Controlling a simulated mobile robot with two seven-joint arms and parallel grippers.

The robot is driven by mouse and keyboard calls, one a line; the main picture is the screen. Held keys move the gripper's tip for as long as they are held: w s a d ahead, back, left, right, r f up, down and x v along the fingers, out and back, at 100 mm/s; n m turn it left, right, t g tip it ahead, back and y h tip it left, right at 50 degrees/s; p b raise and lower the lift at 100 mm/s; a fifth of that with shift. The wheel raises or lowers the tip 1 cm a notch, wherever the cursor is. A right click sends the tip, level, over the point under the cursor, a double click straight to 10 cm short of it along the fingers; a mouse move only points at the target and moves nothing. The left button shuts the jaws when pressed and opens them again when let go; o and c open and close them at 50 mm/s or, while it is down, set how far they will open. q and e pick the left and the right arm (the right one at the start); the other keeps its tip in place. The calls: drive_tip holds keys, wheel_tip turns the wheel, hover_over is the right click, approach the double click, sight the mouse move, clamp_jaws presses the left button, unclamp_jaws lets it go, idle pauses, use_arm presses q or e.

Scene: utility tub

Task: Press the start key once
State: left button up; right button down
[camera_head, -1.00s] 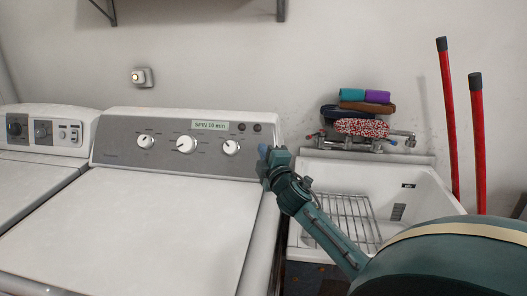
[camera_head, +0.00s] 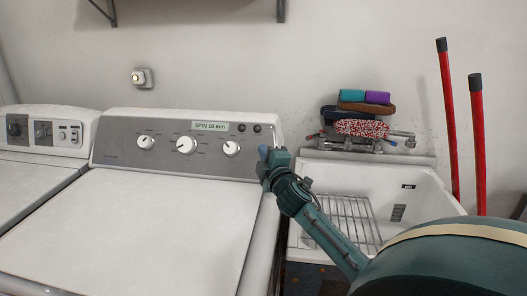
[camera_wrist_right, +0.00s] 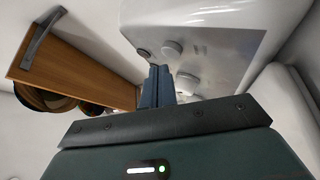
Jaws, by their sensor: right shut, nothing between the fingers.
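The washing machine's grey control panel (camera_head: 175,160) stands at the back of its white top, with white dials and a label reading "SPIN 10 min" (camera_head: 210,126). Two small dark round buttons, a left one (camera_head: 241,127) and a right one (camera_head: 257,127), sit at the panel's upper right; I cannot read which is the start key. My right gripper (camera_head: 263,152) is shut and empty, in front of the panel's right end, below the buttons and apart from them in the picture. In the right wrist view its closed blue fingers (camera_wrist_right: 158,86) point toward the panel (camera_wrist_right: 215,48). My left gripper is out of view.
A second white appliance (camera_head: 40,140) stands at the left. A white sink (camera_head: 420,190) with a wire rack (camera_head: 350,215) is at the right, below taps and stacked cloths (camera_head: 362,108). Red-handled tools (camera_head: 448,120) lean on the wall. The washer lid (camera_head: 140,230) is clear.

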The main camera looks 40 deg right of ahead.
idle(0.8)
drive_tip(key=shift+w+d+f, duration=0.25)
drive_tip(key=shift+d, duration=0.05)
drive_tip(key=shift+w+d+f+b, duration=0.2)
drive_tip(key=shift+d+b, duration=0.1)
idle(0.7)
idle(0.3)
drive_tip(key=shift+s+a+r+p, duration=0.3)
drive_tip(key=shift+a+r+p, duration=0.1)
drive_tip(key=shift+p, duration=0.15)
drive_tip(key=shift+s+a, duration=0.15)
